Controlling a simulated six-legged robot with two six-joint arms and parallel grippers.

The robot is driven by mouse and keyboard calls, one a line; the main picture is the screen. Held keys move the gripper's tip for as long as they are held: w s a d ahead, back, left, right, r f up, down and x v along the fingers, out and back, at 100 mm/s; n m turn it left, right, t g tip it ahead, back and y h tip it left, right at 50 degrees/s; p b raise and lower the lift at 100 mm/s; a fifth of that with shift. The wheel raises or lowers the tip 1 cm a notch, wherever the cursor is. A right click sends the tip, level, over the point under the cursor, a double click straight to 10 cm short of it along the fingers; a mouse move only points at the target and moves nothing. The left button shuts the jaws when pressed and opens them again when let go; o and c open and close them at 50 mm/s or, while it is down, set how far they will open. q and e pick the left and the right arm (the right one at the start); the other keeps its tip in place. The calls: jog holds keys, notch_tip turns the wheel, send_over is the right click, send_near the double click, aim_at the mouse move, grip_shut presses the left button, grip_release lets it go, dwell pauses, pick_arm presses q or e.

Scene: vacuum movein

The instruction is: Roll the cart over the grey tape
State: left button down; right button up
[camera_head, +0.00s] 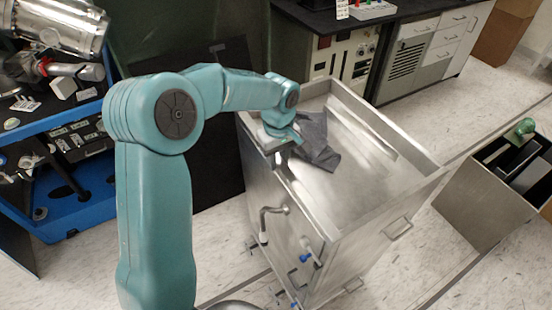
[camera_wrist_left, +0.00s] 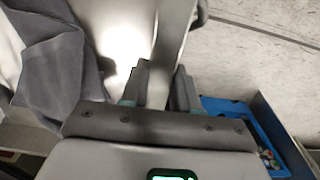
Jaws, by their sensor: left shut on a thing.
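The cart (camera_head: 345,170) is a tall stainless steel cabinet with a raised rim around its top, in the middle of the head view. My left gripper (camera_head: 282,143) is shut on the cart's near left rim; in the wrist view its fingers (camera_wrist_left: 162,88) straddle the metal rim (camera_wrist_left: 172,50). A dark grey cloth (camera_head: 318,142) lies on the cart top beside the gripper; it also shows in the wrist view (camera_wrist_left: 62,75). A grey tape strip (camera_head: 500,128) runs across the floor at the right; a grey strip crosses the floor in the wrist view (camera_wrist_left: 262,31). My right gripper is out of view.
An open metal bin (camera_head: 485,205) with dark contents stands right of the cart. A black-topped bench with instruments (camera_head: 340,60) is behind. A blue shelf cart (camera_head: 75,205) is at the left. Speckled floor is clear at the lower right.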

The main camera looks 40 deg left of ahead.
pick_arm(q)
jog(key=shift+f, duration=0.1)
jog(key=c, duration=0.8)
grip_release()
jog(key=shift+c, duration=0.2)
jog(key=shift+w, duration=0.2)
jog(key=shift+s, duration=0.1)
jog(key=shift+r, duration=0.2)
notch_tip(320, 180, up, 16)
jog(key=p, duration=0.1)
jog(key=shift+f, duration=0.15)
